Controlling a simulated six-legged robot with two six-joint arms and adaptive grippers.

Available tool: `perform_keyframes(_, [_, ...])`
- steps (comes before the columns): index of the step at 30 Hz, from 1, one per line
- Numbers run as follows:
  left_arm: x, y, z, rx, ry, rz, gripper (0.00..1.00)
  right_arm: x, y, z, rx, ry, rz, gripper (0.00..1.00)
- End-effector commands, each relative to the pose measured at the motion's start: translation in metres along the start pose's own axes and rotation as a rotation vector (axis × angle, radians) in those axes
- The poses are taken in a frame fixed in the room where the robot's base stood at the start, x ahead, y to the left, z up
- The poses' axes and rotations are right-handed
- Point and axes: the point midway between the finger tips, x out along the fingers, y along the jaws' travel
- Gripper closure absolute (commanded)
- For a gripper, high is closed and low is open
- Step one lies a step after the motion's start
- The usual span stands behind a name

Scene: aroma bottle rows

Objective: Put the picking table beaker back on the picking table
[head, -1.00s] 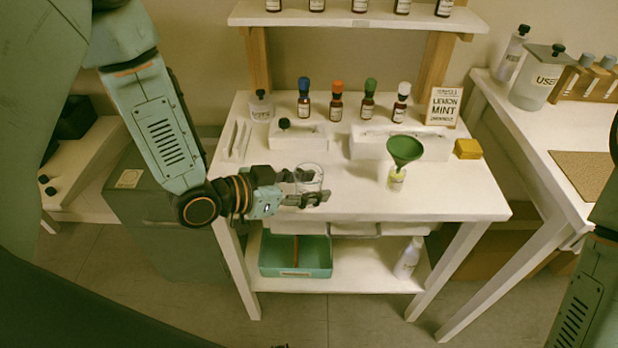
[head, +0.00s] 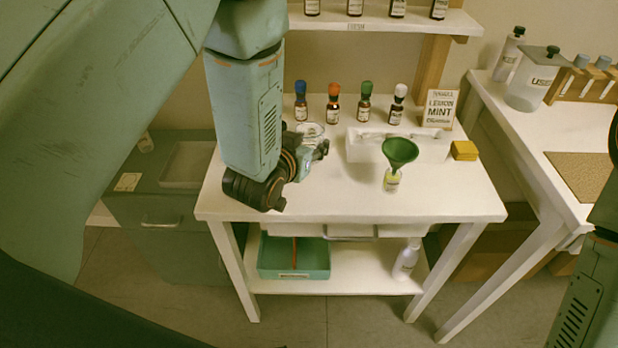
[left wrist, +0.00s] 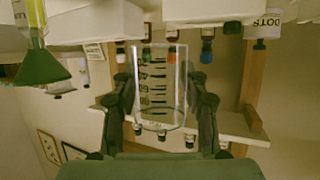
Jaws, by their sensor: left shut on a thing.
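The clear glass beaker (head: 312,129) is in my left gripper (head: 322,147) over the back left part of the white picking table (head: 440,198). In the left wrist view the beaker (left wrist: 160,85) stands between the two dark fingers of my left gripper (left wrist: 163,85), its printed scale showing. The fingers are shut on its sides. The picture there looks upside down. My left forearm hides the table's left part, and I cannot tell whether the beaker's base touches anything. My right gripper is out of view.
Dropper bottles with blue (head: 301,100), orange (head: 333,103), green (head: 365,102) and white (head: 396,108) caps stand behind the beaker. A white tray (head: 425,148), a green funnel (head: 400,152) over a small bottle and a yellow block (head: 464,150) are to the right. The front right tabletop is clear.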

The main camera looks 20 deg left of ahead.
Motion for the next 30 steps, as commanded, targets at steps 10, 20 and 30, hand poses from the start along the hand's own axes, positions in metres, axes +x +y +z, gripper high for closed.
perform_keyframes(10, [0.017, 0.0, 0.042, 0.001, -0.001, 0.002, 0.88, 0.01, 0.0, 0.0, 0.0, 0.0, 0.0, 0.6])
perform_keyframes(20, [0.031, 0.0, 0.076, 0.0, -0.001, 0.002, 0.88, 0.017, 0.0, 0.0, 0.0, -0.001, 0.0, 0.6])
perform_keyframes(30, [0.032, 0.0, 0.078, 0.002, -0.001, 0.002, 0.88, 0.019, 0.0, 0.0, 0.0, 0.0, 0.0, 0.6])
